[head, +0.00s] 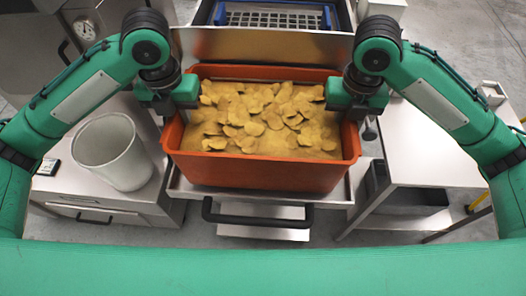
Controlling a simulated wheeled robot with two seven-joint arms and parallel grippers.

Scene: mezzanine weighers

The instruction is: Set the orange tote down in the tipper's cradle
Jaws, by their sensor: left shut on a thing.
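The orange tote (260,172) is in the middle of the head view, full of yellow chips (262,118) and looking level. My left gripper (184,104) is shut on the tote's left end. My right gripper (352,106) is at the tote's right end; its fingers are mostly hidden, so its grip cannot be made out. Under and around the tote shows a steel cradle (343,192) with a black handle (258,218) at the front. I cannot tell whether the tote's base touches the cradle.
A white bucket (112,152) stands on the steel cabinet to the left. A steel table (437,150) is to the right, with a dark bin (412,200) below. A blue-rimmed grate (275,17) lies behind a steel panel (260,45) at the back.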

